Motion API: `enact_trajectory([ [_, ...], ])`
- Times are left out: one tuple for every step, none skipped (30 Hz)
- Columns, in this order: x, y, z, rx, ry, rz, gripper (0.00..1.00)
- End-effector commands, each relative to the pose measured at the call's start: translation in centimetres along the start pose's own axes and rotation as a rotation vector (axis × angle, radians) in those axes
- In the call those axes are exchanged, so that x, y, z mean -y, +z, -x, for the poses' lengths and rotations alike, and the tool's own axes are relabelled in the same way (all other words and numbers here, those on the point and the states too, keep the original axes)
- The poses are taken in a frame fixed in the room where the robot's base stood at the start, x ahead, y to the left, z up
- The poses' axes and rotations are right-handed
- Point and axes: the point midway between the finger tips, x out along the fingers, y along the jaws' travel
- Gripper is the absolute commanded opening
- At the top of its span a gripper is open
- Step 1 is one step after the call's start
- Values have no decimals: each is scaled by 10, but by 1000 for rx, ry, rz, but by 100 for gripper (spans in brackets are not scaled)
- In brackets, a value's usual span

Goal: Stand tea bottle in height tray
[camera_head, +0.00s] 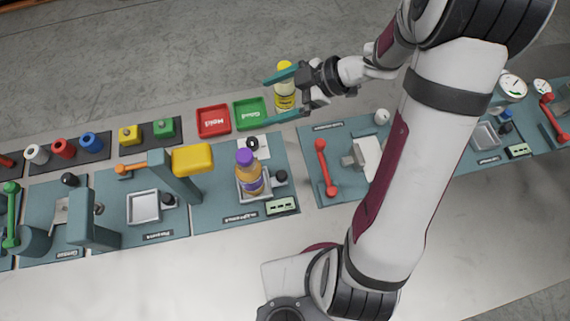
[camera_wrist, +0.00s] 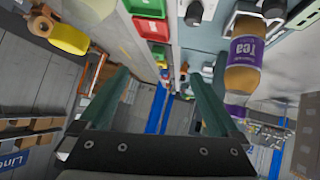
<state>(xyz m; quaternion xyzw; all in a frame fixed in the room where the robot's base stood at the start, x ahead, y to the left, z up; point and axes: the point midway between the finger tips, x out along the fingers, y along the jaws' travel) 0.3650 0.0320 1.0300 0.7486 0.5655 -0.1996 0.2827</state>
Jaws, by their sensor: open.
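The tea bottle (camera_head: 249,178), amber with a purple cap and label, stands upright in a small grey tray (camera_head: 241,190) on a teal station. Its label, reading "Tea", shows in the wrist view (camera_wrist: 244,50), right of the fingers. The station's name plate is too small to read surely. My gripper (camera_head: 283,97) is open, apart from the tea bottle, up and right of it in the head view. In the wrist view nothing sits between its fingers (camera_wrist: 158,95).

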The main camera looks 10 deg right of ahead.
Motion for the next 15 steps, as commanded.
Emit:
enact_trajectory([
  [-39,-7,10,93,197,-40,98],
  [-63,-8,23,159,335,-89,98],
  [-88,-6,47,247,516,-176,98],
  [-98,-4,70,313,645,-261,98],
  [-101,-1,92,376,759,-359,98],
  [-91,5,121,453,884,-511,98],
  [-75,9,138,504,954,-640,98],
  [-52,13,151,550,1001,-779,98],
  [-14,16,160,602,1025,-972,98],
  [18,15,160,634,1014,-1115,98],
  [50,12,157,660,983,-1250,98],
  [91,3,148,685,916,-1415,98],
  [118,-6,140,699,854,-1521,98],
  [142,-16,132,708,791,-1607,98],
  [167,-28,123,717,711,-1699,98],
])
